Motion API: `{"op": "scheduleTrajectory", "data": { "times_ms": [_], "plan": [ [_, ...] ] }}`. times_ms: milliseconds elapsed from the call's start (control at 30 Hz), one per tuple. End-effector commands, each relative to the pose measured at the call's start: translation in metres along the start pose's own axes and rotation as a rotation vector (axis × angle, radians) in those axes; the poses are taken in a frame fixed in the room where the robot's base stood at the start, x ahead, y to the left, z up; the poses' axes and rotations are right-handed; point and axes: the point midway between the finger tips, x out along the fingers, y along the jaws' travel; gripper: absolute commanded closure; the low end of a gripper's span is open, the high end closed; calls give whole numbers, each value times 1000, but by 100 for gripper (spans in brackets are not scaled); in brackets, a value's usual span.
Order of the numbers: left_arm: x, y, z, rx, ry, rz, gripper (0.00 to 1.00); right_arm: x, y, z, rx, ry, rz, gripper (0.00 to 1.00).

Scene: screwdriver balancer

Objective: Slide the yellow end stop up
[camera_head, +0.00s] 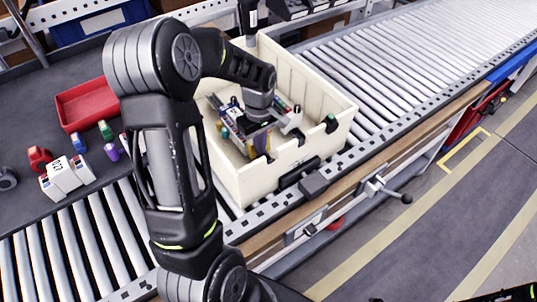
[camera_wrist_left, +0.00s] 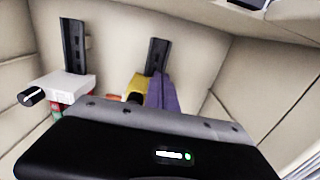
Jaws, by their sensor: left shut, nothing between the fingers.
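A small yellow part (camera_wrist_left: 136,84), which looks like the yellow end stop, shows in the left wrist view beside a purple part (camera_wrist_left: 163,92). It sits below a dark upright bar (camera_wrist_left: 157,55), and its lower part is hidden. My left gripper (camera_head: 258,118) reaches down into the cream bin in the head view, close above the parts there. It is shut and empty. Its fingertips are hard to make out, and I cannot tell whether they touch the yellow part. My right gripper is not in view.
The cream bin (camera_head: 325,150) has high walls around my left gripper and stands on a roller conveyor (camera_head: 365,65). A white part with a black knob (camera_wrist_left: 66,87) is at the left in the wrist view. A red tray (camera_head: 82,108) and small coloured parts are left of my arm.

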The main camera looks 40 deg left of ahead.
Motion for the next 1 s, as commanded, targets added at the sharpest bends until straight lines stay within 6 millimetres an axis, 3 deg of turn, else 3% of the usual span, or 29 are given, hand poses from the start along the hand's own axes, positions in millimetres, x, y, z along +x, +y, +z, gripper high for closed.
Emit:
{"op": "scheduleTrajectory", "data": {
  "times_ms": [1000],
  "plan": [
    [-8,0,7,0,0,0,100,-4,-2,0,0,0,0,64]
  ]
}}
